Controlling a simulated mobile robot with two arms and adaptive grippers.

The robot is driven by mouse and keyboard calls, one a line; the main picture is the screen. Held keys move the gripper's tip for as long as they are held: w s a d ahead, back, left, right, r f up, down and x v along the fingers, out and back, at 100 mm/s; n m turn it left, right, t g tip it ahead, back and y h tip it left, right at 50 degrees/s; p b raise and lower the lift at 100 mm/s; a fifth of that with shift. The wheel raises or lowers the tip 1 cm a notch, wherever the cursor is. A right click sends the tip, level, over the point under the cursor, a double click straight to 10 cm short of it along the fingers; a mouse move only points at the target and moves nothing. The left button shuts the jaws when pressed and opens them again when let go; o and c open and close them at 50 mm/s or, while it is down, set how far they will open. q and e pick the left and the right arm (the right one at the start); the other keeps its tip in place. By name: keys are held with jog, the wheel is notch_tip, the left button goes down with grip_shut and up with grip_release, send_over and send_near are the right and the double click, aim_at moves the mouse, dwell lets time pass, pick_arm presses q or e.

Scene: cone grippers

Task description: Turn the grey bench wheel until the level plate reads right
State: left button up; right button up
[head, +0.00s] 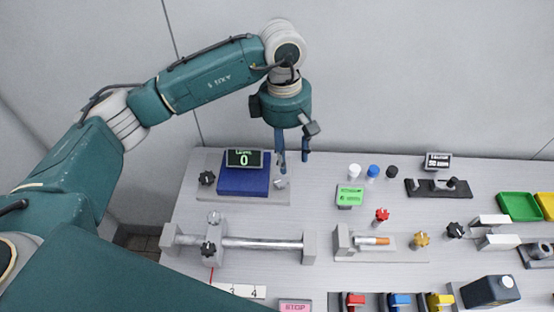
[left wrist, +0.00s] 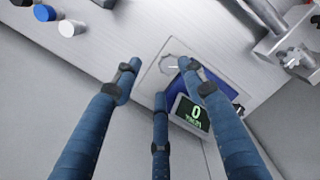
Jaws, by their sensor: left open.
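The level plate (head: 244,158) is a dark display with green figures reading 0, on a blue block (head: 243,181) at the back left of the bench. It also shows in the left wrist view (left wrist: 194,114), again with a 0. The light grey wheel (head: 281,184) lies at the right end of the block's grey base, partly hidden by a finger. In the left wrist view the wheel (left wrist: 171,66) shows just beyond the fingertips. My left gripper (head: 293,160) points down above the wheel, open and empty, fingers spread. My right gripper is not in view.
A black knob (head: 206,178) sits left of the blue block. White, blue and black caps (head: 373,171) and a green display (head: 350,195) stand to the right. A rod on grey supports (head: 262,244) lies in front. Bare bench (head: 320,180) shows right of the wheel.

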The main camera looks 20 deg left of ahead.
pick_arm(q)
jog(key=a+y, duration=0.1)
jog(key=a, duration=0.1)
jog(key=p, duration=0.2)
send_over(281, 180)
notch_tip(281, 180, down, 6)
jog(key=shift+s+r, duration=0.15)
jog(key=shift+r, duration=0.05)
notch_tip(281, 180, down, 4)
jog(key=shift+r+p, duration=0.1)
jog(key=shift+p, duration=0.55)
jog(key=shift+f, duration=0.65)
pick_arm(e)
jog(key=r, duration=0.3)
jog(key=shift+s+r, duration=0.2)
